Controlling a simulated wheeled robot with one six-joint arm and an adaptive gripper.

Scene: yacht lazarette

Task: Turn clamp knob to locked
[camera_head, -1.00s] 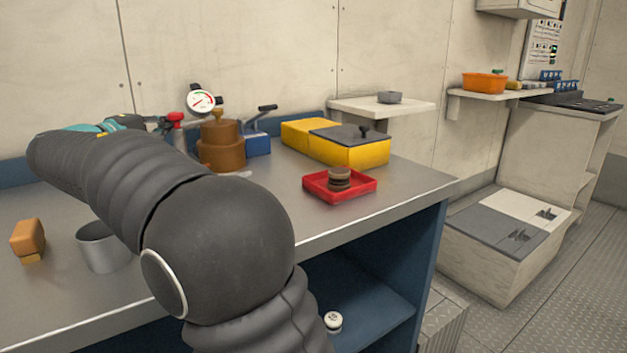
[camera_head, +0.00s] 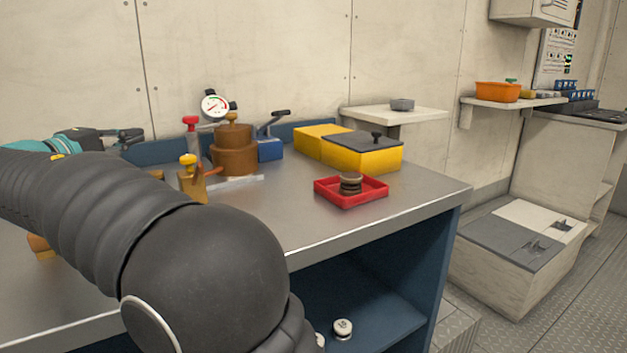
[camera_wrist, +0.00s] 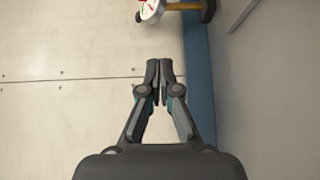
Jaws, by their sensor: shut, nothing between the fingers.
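A brass-coloured fitting (camera_head: 192,186) with a yellow knob (camera_head: 188,160) and an orange-brown side handle stands on the metal worktop, its lower part partly behind my arm. A red knob (camera_head: 190,121) on a post stands behind it. I cannot tell for certain which of these is the clamp knob. My gripper (camera_head: 138,137) is in the air left of both knobs, near the wall, touching neither. In the wrist view its fingertips (camera_wrist: 159,69) are together and empty, with the wall behind them.
A brown stepped cylinder (camera_head: 234,156), a gauge (camera_head: 214,105) and a blue block with a black lever (camera_head: 270,148) stand close behind the fitting. A red tray (camera_head: 376,194) and yellow box (camera_head: 380,160) sit to the right. Bare worktop lies before them.

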